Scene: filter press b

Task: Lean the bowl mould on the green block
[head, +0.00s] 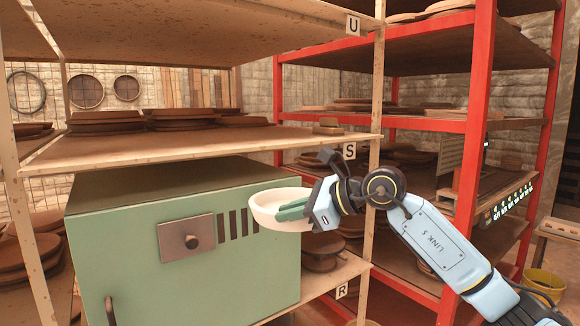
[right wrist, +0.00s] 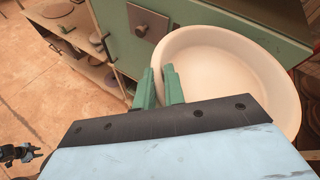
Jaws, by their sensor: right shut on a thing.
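The bowl mould (head: 264,203) is a round, shallow white bowl. My right gripper (head: 287,210) is shut on its near wall and holds it in the air, opening up and slightly tilted. In the right wrist view the bowl mould (right wrist: 232,80) shows its bare inside, with the gripper's green fingers (right wrist: 160,86) at its left rim. The green block (head: 180,240) is a large box with a metal plate, a knob and dark slots. The bowl overlaps its right front edge in the head view; I cannot tell whether they touch.
The block stands in a rack under a shelf board (head: 190,148) marked S, with other round moulds (head: 150,118) above. A rack post (head: 372,150) stands right of the bowl, and a red rack (head: 478,130) behind it. The floor (right wrist: 50,120) in front looks mostly clear.

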